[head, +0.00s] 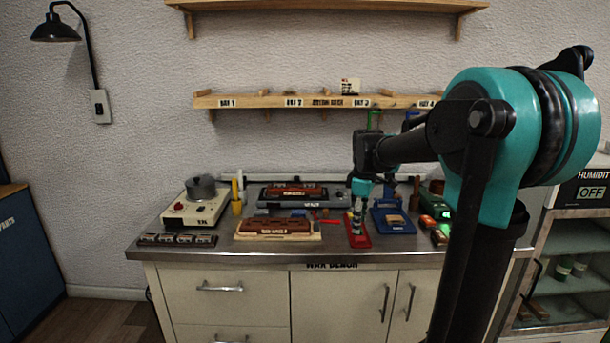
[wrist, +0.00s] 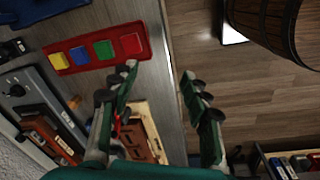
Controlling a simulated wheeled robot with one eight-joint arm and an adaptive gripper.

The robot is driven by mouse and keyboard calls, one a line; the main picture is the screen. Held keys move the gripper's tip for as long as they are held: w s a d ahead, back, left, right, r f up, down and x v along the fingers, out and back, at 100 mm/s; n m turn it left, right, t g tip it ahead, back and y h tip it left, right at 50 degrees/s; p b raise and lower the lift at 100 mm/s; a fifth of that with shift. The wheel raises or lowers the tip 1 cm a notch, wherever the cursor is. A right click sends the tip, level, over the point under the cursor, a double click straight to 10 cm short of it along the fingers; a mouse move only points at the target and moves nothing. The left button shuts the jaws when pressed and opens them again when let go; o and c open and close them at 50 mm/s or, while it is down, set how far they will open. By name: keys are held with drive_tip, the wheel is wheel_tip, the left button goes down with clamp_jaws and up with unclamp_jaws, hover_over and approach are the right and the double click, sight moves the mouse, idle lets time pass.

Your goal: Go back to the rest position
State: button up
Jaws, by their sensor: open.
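The bench's front edge and the floor show between and past the fingers. The red tray (wrist: 58,62) with yellow, blue, green and red squares lies left of the fingertips in that view. Whether the fingers touch the tray or bench is unclear.
The bench (head: 222,257) holds a hot plate with a grey pot (head: 201,187), a brown block on a pale board (head: 278,229), a grey machine (head: 330,200) and a blue tray (head: 393,219). A shelf (head: 300,101) runs above. A barrel (wrist: 262,20) stands over the floor.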

drive_tip(key=s+d+f+m+t, duration=0.1)
drive_tip(key=s+f+m, duration=0.5)
drive_tip(key=s+f, duration=0.3)
drive_tip(key=s+d+f+m+t, duration=0.1)
drive_tip(key=s+f+m+t, duration=0.1)
drive_tip(key=s+f+m, duration=0.5)
drive_tip(key=s+f, duration=0.2)
drive_tip(key=s, duration=0.4)
drive_tip(key=shift+s+d, duration=0.3)
drive_tip(key=shift+r, duration=0.1)
